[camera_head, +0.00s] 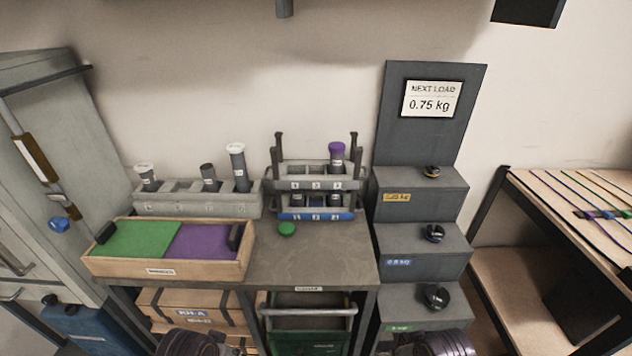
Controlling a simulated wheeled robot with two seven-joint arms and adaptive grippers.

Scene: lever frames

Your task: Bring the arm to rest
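Neither of my grippers shows in the head view. Only dark rounded parts, which look like my own arm links, show at the bottom edge, one left of centre and one right of centre. They stand in front of the bench, below its top. Whether either gripper is open, or holds anything, is hidden.
The bench top (310,262) bears a wooden tray (165,268) with green and purple pads, a grey rack (190,205) with tubes, a two-level rack (316,180) and a green cap (287,229). Stepped dark blocks (420,255) with black knobs stand right, below a "0.75 kg" sign (431,99).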

